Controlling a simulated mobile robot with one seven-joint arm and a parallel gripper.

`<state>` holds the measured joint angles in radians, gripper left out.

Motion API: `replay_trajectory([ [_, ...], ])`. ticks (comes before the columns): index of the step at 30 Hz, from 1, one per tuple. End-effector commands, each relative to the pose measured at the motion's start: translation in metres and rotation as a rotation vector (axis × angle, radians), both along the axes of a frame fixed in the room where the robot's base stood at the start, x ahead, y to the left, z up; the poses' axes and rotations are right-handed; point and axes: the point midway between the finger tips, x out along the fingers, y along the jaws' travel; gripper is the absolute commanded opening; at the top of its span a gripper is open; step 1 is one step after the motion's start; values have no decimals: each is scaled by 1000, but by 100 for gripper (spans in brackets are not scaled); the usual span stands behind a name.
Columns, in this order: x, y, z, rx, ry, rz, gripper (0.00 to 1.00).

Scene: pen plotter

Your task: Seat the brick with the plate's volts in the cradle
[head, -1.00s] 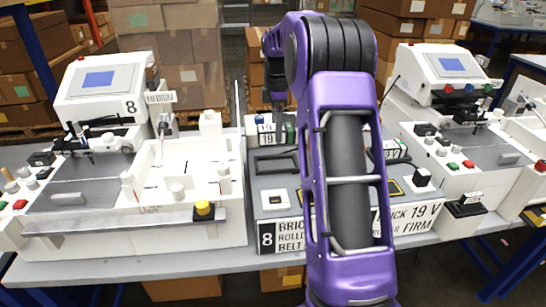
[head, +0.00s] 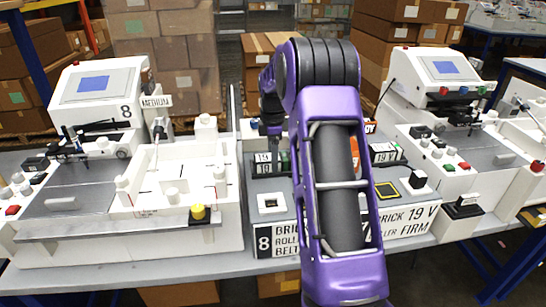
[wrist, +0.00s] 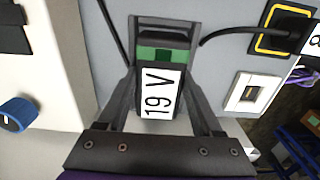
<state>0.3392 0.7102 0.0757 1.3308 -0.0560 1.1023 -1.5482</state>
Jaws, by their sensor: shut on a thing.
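My gripper (wrist: 160,120) is shut on a dark brick (wrist: 156,55) with a green band and a white "19 V" label. In the head view the brick (head: 263,163) is at the grey station's left part, over the spot of the dark cradle frame. A dark frame (wrist: 166,20), likely the cradle, shows beyond the brick in the wrist view. I cannot tell whether the brick is down inside it. The plate (head: 405,217) on the station front reads "BRICK 19 V" and "ROLLER FIRM", partly hidden by my arm. Another brick labelled 19 (head: 383,153) stands right of my arm.
A rocker switch (head: 272,203) and a yellow-edged square (head: 387,190) are on the station top. A black cable (wrist: 225,33) runs to a plug at the yellow square. White plotters stand left (head: 95,115) and right (head: 440,80). A blue knob (wrist: 15,113) is at the left.

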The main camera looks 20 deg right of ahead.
Motion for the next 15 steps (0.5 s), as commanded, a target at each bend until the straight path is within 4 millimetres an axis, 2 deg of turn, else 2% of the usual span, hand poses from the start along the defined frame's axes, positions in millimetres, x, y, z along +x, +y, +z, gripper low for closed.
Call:
replay_trajectory([
  [1,0,0,-1,0,1,0,71],
  [5,0,0,-1,0,1,0,94],
  [6,0,0,-1,0,1,0,97],
  [15,0,0,2,0,0,0,97],
])
